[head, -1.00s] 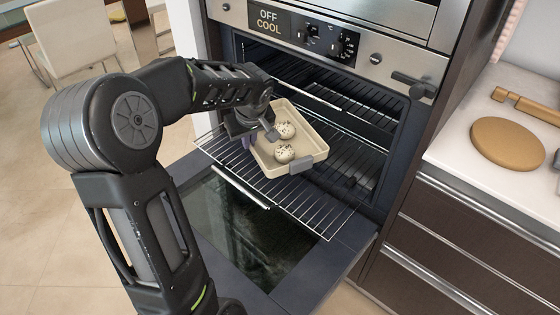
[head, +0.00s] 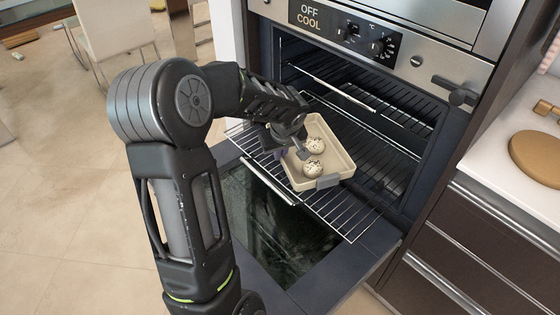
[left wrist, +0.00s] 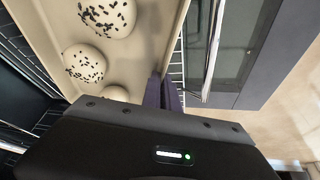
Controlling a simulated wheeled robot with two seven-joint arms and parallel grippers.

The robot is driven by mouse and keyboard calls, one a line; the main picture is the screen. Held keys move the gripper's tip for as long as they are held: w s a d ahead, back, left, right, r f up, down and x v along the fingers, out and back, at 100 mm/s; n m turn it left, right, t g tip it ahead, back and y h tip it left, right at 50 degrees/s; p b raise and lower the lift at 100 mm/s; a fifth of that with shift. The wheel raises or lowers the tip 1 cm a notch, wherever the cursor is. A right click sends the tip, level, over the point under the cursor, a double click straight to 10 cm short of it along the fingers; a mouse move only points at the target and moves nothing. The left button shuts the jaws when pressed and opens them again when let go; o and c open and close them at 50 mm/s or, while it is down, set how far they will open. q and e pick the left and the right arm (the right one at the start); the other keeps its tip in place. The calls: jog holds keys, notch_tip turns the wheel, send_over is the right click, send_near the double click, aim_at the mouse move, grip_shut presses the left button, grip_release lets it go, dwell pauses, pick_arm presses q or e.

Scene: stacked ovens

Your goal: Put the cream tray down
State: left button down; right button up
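The cream tray (head: 340,158) is a shallow rectangular pan with grey grips on its rim, holding seeded buns (head: 314,170). It is over the pulled-out wire rack (head: 345,217) of the oven. I cannot tell whether its base touches the rack. My left gripper (head: 280,153) is at the tray's left side. In the left wrist view the dark purple fingers (left wrist: 165,93) are close together at the end of the tray wall (left wrist: 172,45), and the gripper body hides part of the tray. The right gripper is not in view.
The oven door (head: 335,270) hangs open below the rack. More racks (head: 385,135) are inside the oven (head: 400,190). A white counter (head: 490,155) with a round wooden board (head: 538,158) is at the right. A white chair (head: 118,30) stands at the back left.

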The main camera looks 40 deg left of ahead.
pick_arm(q)
jog(key=shift+f, duration=1.65)
jog(key=shift+b, duration=0.3)
jog(key=shift+f, duration=0.15)
jog(key=c, duration=1.6)
grip_release()
jog(key=shift+c, duration=0.2)
jog(key=shift+r, duration=0.25)
jog(key=shift+d+r, duration=0.15)
jog(key=shift+r, duration=0.2)
jog(key=p+v, duration=0.1)
jog(key=v, duration=1)
